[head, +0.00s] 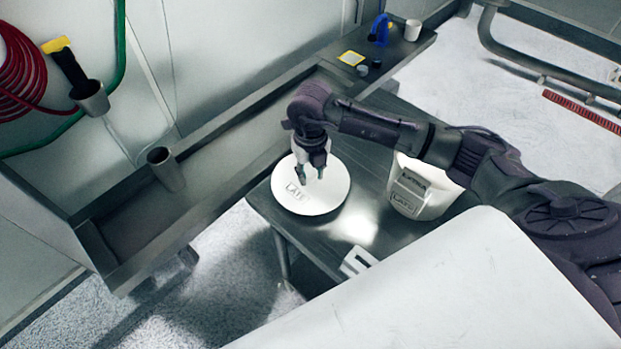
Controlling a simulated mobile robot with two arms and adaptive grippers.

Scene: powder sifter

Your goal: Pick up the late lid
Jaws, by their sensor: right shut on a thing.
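The late lid (330,193) is a white round disc with "LATE" printed on it. It is at the left end of the dark metal table (265,203), and I cannot tell whether it rests on the table or is slightly above it. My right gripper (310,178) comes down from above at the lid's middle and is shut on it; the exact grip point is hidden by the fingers. A white tub (420,195) labelled "LATE" stands on the table to the right, partly behind my right arm. My left gripper is not in view.
A metal trough (225,135) runs along the wall behind the table, with a metal cup (166,168) at its left. A blue item (381,29) and a white cup (412,30) stand at the far end. A white slotted piece (357,262) is near the front edge.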

